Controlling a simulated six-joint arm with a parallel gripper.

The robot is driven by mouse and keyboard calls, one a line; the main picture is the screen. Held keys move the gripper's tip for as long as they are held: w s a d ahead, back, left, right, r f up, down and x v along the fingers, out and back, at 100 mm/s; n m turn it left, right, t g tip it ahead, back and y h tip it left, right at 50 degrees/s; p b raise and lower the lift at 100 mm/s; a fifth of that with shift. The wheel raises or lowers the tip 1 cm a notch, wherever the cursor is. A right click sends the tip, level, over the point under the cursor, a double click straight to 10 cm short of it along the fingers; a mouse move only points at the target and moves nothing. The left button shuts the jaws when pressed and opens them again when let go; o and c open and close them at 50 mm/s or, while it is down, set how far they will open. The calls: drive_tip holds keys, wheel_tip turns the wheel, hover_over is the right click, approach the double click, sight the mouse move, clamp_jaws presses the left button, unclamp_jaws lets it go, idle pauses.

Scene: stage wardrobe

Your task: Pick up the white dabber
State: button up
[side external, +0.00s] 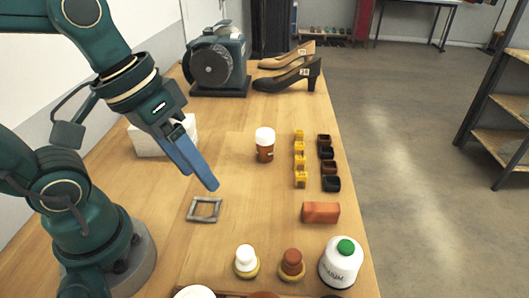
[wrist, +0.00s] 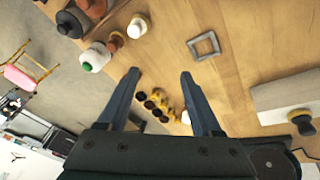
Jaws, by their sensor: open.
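The white dabber (side external: 246,258) stands upright at the front of the bench, a white knob on a yellowish pad. It also shows in the wrist view (wrist: 137,28) at the upper left, beyond my fingertips. A similar brown dabber (side external: 292,262) stands just to its right; it shows in the wrist view (wrist: 115,42) too. My gripper (side external: 207,180) is above the bench, up and to the left of the white dabber in the side view and well apart from it. In the wrist view my gripper (wrist: 160,74) has its two blue fingers spread, with nothing held between them.
A white bottle with a green cap (side external: 341,262) stands right of the dabbers. A grey square frame (side external: 205,209) lies below my gripper. Bare wood lies between.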

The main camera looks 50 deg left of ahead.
sight(243, 247)
drive_tip(key=w+d+f+n+g+h, duration=0.1)
drive_tip(key=f+n+g+h, duration=0.2)
drive_tip(key=f, duration=0.1)
drive_tip(key=w+d+f+n+g+h, duration=0.1)
drive_tip(key=w+f+n+g+h, duration=0.1)
drive_tip(key=f+n+h, duration=0.1)
drive_tip(key=w+d+f+n+g+h, duration=0.1)
drive_tip(key=f+n+g+h, duration=0.2)
drive_tip(key=f+n+h, duration=0.1)
drive_tip(key=shift+w+d+f+n+g, duration=0.3)
drive_tip(key=shift+d+f+n, duration=0.1)
drive_tip(key=shift+f+n, duration=0.25)
drive_tip(key=shift+s+f+n+h, duration=0.25)
drive_tip(key=shift+s+f+h, duration=0.05)
drive_tip(key=shift+h, duration=0.1)
drive_tip(key=shift+x, duration=2.5)
drive_tip(key=shift+a, duration=0.1)
clamp_jaws()
